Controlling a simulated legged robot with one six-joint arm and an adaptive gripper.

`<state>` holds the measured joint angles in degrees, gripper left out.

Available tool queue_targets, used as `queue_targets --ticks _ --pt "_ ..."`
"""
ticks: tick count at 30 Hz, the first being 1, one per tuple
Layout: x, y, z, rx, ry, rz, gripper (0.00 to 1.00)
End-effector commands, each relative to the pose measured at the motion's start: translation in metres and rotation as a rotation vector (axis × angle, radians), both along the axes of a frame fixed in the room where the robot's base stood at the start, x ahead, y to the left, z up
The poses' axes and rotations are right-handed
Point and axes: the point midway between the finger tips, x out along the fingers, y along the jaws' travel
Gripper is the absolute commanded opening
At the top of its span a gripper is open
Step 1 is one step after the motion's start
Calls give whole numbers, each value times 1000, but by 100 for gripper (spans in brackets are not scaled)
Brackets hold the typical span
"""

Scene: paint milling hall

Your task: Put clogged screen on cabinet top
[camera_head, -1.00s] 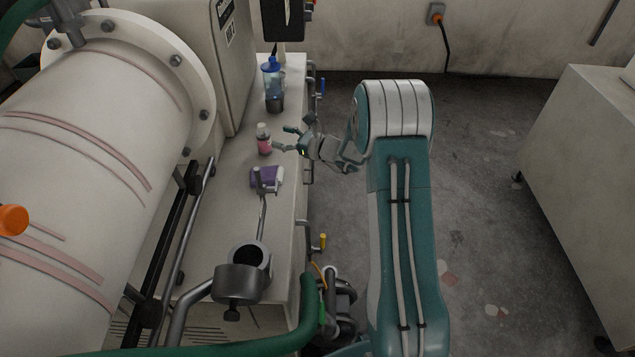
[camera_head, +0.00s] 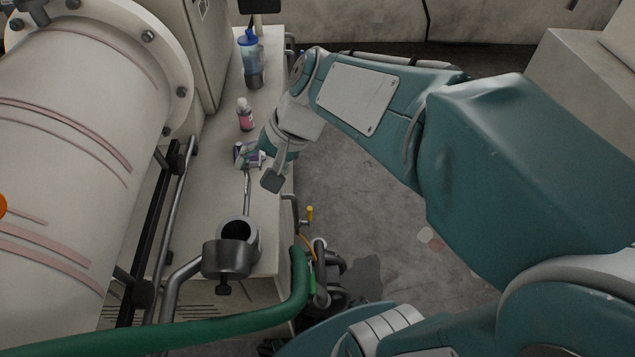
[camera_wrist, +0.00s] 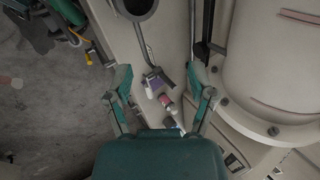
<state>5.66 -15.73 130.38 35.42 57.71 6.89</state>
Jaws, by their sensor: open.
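A small purple and white item (camera_head: 239,152) lies on the light bench beside the mill, partly hidden by my gripper (camera_head: 259,168). It may be the clogged screen; its make is too small to tell. In the wrist view the purple item (camera_wrist: 152,88) shows between the two spread fingers of my gripper (camera_wrist: 158,92), beside a grey bracket. The gripper is open and above the bench; I cannot see it touch the item. The bench top (camera_head: 205,195) is pale. A separate pale cabinet (camera_head: 585,75) stands at the far right; which cabinet the task means is unclear.
A pink bottle (camera_head: 245,118) and a blue-topped bottle (camera_head: 249,55) stand farther back on the bench. A dark round cup (camera_head: 228,258) on a pipe and a thin rod (camera_head: 247,195) are in front. The mill drum (camera_head: 75,150) bounds the left. Floor is open between bench and cabinet.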

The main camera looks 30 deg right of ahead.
Motion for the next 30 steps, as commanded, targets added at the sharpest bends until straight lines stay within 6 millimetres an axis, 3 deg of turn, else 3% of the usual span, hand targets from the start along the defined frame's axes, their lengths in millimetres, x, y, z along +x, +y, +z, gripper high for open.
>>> queue_targets --ticks 6,12,18,27,29,30 --pt "-54 -26 8 -315 -174 187 72" --pt "-86 -51 13 -564 -303 317 72" --pt "-95 -62 14 -661 -346 363 72" --pt "-95 -62 14 -661 -345 363 72" --pt "-95 -62 14 -661 -345 363 57" --pt "-95 -62 14 -661 -344 362 57"
